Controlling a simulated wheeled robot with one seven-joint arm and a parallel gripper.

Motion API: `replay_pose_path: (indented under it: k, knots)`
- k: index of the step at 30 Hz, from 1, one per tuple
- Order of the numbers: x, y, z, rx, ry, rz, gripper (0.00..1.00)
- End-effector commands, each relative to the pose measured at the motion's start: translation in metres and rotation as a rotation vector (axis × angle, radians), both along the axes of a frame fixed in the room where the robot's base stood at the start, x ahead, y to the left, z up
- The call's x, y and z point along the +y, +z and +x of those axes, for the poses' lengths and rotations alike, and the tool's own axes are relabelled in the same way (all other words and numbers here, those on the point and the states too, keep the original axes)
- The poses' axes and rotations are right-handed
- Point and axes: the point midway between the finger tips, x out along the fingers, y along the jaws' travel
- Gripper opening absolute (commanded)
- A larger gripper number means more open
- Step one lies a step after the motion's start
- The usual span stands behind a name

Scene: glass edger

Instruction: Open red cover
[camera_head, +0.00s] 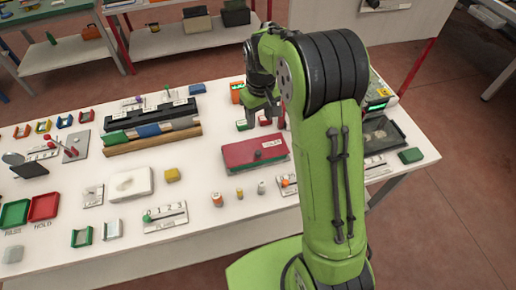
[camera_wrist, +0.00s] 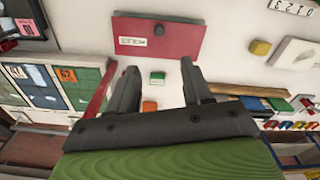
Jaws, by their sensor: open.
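The red cover (camera_head: 250,151) lies flat on a dark box on the white table, with a small dark knob (camera_head: 258,155) and a white label on it. In the wrist view the red cover (camera_wrist: 160,38) is ahead of the fingertips, with its knob (camera_wrist: 158,30) near the middle. It looks closed. My gripper (camera_head: 261,115) is open and empty above the table, behind the cover in the head view. In the wrist view its two fingers (camera_wrist: 159,75) are spread and point toward the cover, apart from it. In the head view my arm hides part of the table to the right.
A small green block (camera_wrist: 157,78) and an orange item (camera_wrist: 149,106) sit between the fingers in the wrist view. Small cylinders (camera_head: 239,194) stand in front of the cover. A yellow block (camera_head: 172,175) and white pad (camera_head: 130,184) lie to its left. A machine (camera_head: 381,130) stands right.

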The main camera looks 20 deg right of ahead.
Motion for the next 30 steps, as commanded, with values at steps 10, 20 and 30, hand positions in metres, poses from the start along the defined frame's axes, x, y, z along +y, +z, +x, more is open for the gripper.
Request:
replay_pose_path:
  k: [10, 20, 30]
  knots:
    - [0.000, -0.059, 0.016, 0.055, 0.032, -0.003, 0.50]
    - [0.000, -0.142, 0.016, 0.054, 0.030, -0.004, 0.50]
    - [0.000, -0.192, 0.016, 0.050, 0.030, -0.004, 0.50]
